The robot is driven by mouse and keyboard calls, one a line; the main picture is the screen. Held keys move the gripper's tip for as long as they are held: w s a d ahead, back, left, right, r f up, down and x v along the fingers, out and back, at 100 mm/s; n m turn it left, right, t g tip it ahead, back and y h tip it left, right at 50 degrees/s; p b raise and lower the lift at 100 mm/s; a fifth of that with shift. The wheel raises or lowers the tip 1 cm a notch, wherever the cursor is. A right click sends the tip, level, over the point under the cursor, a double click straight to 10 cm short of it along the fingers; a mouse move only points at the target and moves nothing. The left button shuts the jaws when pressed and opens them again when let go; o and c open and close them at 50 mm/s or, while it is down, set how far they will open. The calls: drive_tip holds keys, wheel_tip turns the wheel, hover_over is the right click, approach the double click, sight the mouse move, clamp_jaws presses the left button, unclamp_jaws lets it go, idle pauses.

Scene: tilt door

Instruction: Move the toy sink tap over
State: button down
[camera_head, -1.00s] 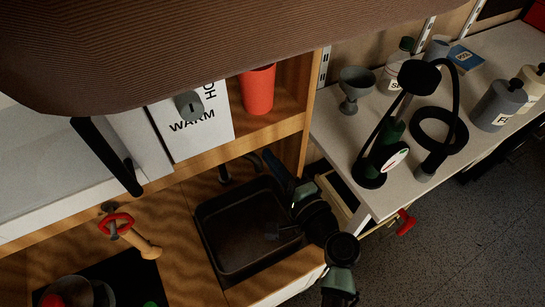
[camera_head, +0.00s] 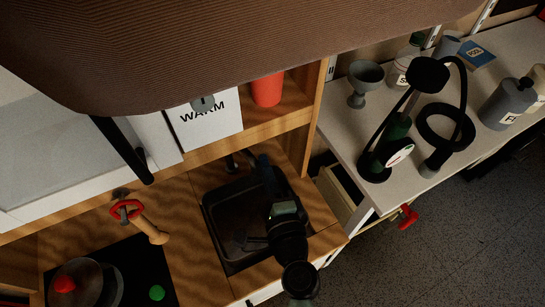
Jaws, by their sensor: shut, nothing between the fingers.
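The toy sink is a dark square basin (camera_head: 222,228) set in the wooden counter. The tap (camera_head: 231,163) is a small grey curved piece at the back of the basin, partly hidden behind my gripper. My gripper (camera_head: 262,163) is shut and empty. It reaches over the right part of the basin from the front, with its tip close to the tap. Whether it touches the tap cannot be told, as the fingertips are dark and small.
A red cup (camera_head: 267,90) and a white "WARM" panel (camera_head: 207,125) are above the sink. A brown striped panel (camera_head: 230,45) covers the top. A hob with a pot (camera_head: 78,282) lies at left. A white table (camera_head: 410,170) with a black-green stand is at right.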

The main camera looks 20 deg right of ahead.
drive_tip(key=a, duration=0.1)
drive_tip(key=s+a, duration=0.1)
drive_tip(key=a, duration=0.1)
drive_tip(key=shift+s+a, duration=0.15)
drive_tip(key=shift+a, duration=0.3)
idle(0.3)
drive_tip(key=shift+d+f, duration=0.1)
